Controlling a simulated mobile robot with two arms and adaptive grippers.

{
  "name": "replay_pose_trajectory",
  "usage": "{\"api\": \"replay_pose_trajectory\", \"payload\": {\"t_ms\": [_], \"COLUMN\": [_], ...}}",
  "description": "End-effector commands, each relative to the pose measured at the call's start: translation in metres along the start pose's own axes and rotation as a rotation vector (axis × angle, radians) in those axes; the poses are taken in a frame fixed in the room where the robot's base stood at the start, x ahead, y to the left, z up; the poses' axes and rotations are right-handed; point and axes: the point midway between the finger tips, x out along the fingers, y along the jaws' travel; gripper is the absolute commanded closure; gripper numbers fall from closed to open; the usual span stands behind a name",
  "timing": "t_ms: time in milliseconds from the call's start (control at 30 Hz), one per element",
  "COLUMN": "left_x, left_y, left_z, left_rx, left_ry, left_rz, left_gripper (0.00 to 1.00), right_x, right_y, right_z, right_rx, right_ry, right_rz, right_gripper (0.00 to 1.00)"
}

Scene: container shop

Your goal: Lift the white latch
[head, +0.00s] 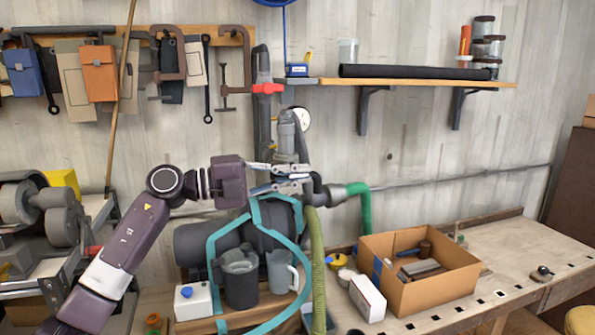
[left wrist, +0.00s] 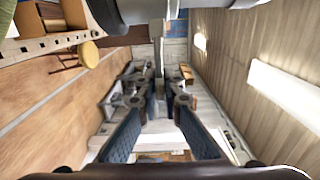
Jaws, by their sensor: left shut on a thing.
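My left gripper (head: 308,177) reaches in from the left to the grey pipework below the upright cylinder (head: 287,135) with a round gauge. Its fingers are shut on a narrow pale bar (left wrist: 158,58), which shows between the fingertips (left wrist: 160,90) in the left wrist view. This bar looks like the white latch, but in the head view the fingers and pipes hide it, so its angle cannot be told. My right gripper is not in view.
Grey pipes, a green hose (head: 358,208) and a dark tank (head: 270,228) crowd the gripper. A cardboard box (head: 440,290) with tools stands on the workbench (head: 525,243). Two grey jugs (head: 240,280) stand in front of the tank. A shelf (head: 430,83) is above right.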

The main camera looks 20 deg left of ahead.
Motion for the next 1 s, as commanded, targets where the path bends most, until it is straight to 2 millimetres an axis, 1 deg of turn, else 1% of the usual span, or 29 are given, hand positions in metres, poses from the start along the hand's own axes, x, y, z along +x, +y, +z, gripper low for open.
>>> {"api": "replay_pose_trajectory", "payload": {"t_ms": [33, 200, 300, 600, 633, 700, 800, 1000], "left_x": [0.000, 0.000, 0.000, 0.000, 0.000, 0.000, 0.000, 0.000], "left_y": [-0.007, -0.010, -0.009, -0.008, -0.008, -0.008, -0.008, -0.009], "left_z": [0.000, 0.001, 0.000, 0.000, 0.000, 0.000, 0.001, 0.001], "left_rx": [-0.032, -0.118, -0.144, -0.151, -0.150, -0.150, -0.149, -0.148], "left_ry": [0.000, 0.000, 0.001, 0.001, 0.001, 0.000, 0.000, 0.000], "left_rz": [0.006, 0.004, 0.004, 0.002, 0.002, 0.002, 0.002, 0.002], "left_gripper": [1.00, 1.00, 1.00, 1.00, 0.92, 0.84, 0.75, 0.75], "right_x": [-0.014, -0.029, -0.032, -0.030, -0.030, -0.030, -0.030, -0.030], "right_y": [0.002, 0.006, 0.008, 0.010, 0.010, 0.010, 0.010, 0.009], "right_z": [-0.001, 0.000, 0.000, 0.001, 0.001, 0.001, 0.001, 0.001], "right_rx": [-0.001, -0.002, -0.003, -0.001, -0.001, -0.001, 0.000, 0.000], "right_ry": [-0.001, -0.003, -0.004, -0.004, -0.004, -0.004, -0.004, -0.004], "right_rz": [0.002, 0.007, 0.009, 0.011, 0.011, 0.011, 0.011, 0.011], "right_gripper": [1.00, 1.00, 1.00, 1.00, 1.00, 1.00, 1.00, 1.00]}}
